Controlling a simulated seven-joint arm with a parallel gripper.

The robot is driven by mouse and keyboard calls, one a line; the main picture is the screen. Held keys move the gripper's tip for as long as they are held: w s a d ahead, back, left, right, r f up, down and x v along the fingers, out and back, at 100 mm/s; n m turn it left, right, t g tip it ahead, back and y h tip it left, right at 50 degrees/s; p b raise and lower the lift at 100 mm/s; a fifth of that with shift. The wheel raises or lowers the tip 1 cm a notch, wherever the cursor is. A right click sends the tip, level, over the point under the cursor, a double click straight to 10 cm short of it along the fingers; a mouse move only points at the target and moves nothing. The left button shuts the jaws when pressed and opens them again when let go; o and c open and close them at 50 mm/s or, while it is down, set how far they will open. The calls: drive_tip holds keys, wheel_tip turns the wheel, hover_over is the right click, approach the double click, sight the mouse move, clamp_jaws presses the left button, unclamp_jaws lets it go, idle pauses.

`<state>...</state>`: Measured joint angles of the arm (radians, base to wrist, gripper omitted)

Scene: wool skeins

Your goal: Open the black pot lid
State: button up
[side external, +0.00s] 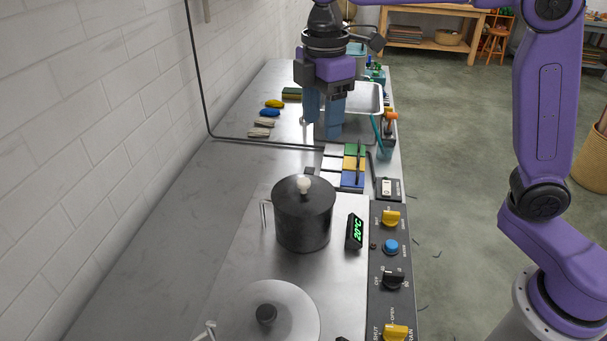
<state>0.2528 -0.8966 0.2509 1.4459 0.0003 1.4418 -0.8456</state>
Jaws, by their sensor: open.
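The black pot (302,223) stands upright on the steel counter, in the middle of the side external view. My gripper (324,135) points down with blue fingers, higher than the pot and farther along the counter. It is open and apart from the lid, and I see nothing between its fingers.
A digital display (354,231) stands right of the pot, by a control panel (377,262) with knobs. A grey lid with a dark knob (268,315) is in front. Coloured blocks (351,165) and wool skeins (270,112) lie behind. Bare counter (190,220) lies left.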

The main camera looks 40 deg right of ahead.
drive_tip(key=r+n, duration=0.1)
hover_over(303, 181)
wheel_tip(303, 181, down, 17)
drive_tip(key=shift+r, duration=0.1)
idle(0.6)
clamp_jaws()
